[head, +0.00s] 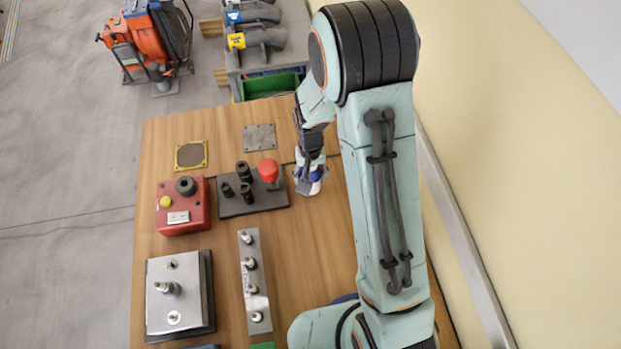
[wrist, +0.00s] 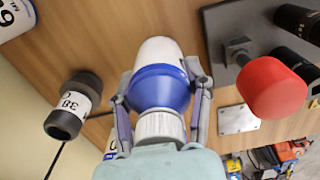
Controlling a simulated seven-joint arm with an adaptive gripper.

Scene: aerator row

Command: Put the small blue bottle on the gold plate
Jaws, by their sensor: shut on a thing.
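The small blue bottle (wrist: 162,86) has a white body, a wide blue band and a ribbed white part nearest my palm. My gripper (wrist: 160,92) is shut on it, one finger on each side of the blue band. In the head view my gripper (head: 309,184) and the bottle (head: 319,173) are right of the red knob, partly hidden by my arm. I cannot tell whether the bottle touches the table. The gold plate (head: 191,155), a dark square with a gold rim, lies flat and empty at the back left of the wooden table.
A grey plate (head: 259,137) lies right of the gold one. A dark block with black posts and a red knob (head: 268,170) stands between bottle and gold plate. A red box (head: 182,206) stands in front of the gold plate.

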